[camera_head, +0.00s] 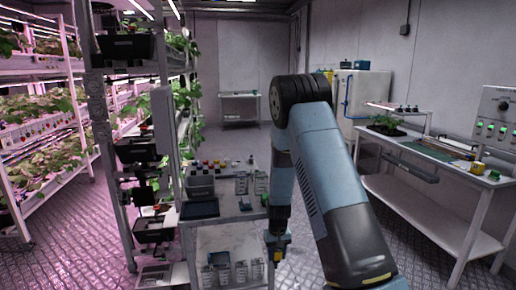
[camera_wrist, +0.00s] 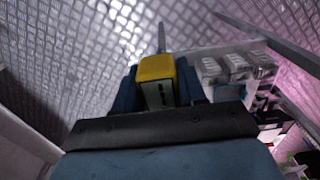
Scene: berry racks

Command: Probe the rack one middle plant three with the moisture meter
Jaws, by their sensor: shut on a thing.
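My gripper (camera_head: 277,241) hangs low at the end of my blue arm, beside the right side of a trolley. It is shut on the yellow moisture meter (camera_wrist: 156,68). In the wrist view the meter sits between the dark fingers, with its grey probe pointing away over the patterned floor. In the head view the meter is a small yellow spot (camera_head: 278,256) at the gripper's tip. Plant racks with green leafy plants (camera_head: 45,108) stand at the left under pink light. I cannot tell which plant is rack one middle plant three.
The trolley (camera_head: 230,236) carries bins, small containers and a dark tray. A small table (camera_head: 240,94) is at the back. Floor (camera_head: 395,240) is free before the bench.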

